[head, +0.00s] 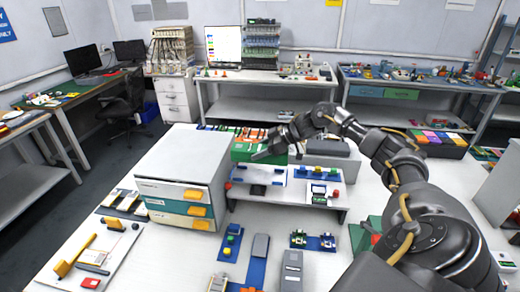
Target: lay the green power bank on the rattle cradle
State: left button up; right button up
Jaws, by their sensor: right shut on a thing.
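My right gripper (262,154) is above the white raised shelf in the middle of the table, its fingers pointing down and left. It is shut on a green block, which I take to be the green power bank (240,151); the fingers cover part of it. Below it, on the shelf, is a blue and white fixture with a dark pad (258,189). I cannot tell for sure whether this is the rattle cradle. My left gripper is not in view.
A white drawer cabinet (178,165) with orange handles stands left of the shelf (290,203). A device with a small screen (319,191) and a blue fixture with yellow parts (320,173) are to the right. Flat cells and blue trays (229,242) lie in front.

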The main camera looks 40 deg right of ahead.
aim_at(259, 160)
jog(key=shift+w+f+p, duration=0.25)
jog(key=shift+w+p, duration=0.05)
jog(key=shift+w, duration=0.35)
jog(key=shift+s+f+b, duration=0.25)
jog(key=shift+f+b, duration=0.3)
jog(key=shift+f, duration=0.1)
jog(key=shift+s+f, duration=0.2)
jog(key=shift+f, duration=0.1)
jog(key=f, duration=0.1)
jog(key=f+b, duration=0.1)
jog(key=shift+w+f+b, duration=0.2)
jog(key=shift+f+b, duration=0.1)
jog(key=shift+f, duration=0.35)
jog(key=shift+s+f, duration=0.1)
jog(key=shift+f, duration=0.1)
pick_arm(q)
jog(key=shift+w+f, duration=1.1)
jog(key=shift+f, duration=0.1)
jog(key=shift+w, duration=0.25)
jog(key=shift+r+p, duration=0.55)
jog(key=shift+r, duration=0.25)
